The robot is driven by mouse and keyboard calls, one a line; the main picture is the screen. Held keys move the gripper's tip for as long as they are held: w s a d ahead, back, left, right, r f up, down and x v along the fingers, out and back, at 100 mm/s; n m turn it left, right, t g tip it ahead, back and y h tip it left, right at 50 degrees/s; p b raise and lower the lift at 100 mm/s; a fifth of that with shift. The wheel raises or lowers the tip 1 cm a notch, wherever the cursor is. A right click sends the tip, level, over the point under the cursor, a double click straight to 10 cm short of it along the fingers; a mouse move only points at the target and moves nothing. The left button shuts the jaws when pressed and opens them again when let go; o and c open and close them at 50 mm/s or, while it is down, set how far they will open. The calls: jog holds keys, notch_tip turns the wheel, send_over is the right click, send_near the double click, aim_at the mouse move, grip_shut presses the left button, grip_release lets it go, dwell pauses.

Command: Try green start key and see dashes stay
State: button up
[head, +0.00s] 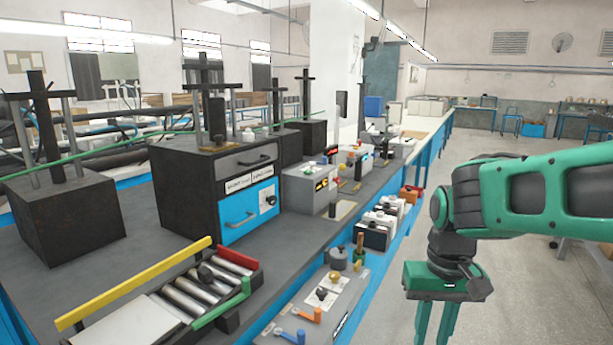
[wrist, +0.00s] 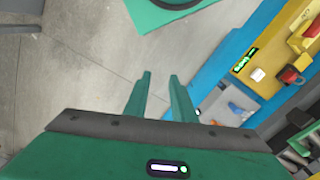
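My gripper (head: 433,335) hangs over the aisle floor at the right of the bench in the head view. In the wrist view my gripper (wrist: 160,78) has its two green fingers apart, with only floor between them. A yellow device (wrist: 276,52) there has a lit green display (wrist: 245,60), a white button (wrist: 258,74) and a red knob (wrist: 289,74). The fingers are apart from it. In the head view a grey meter box (head: 303,190) with a small lit display stands on the bench. I cannot make out a green start key or dashes.
The bench (head: 110,290) holds a black-and-blue cabinet (head: 220,185) and a roller tray (head: 190,290) with yellow and green rails. A lower shelf holds a grey panel (head: 325,300) with knobs and several small devices.

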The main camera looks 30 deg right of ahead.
grip_shut()
dwell(1.5)
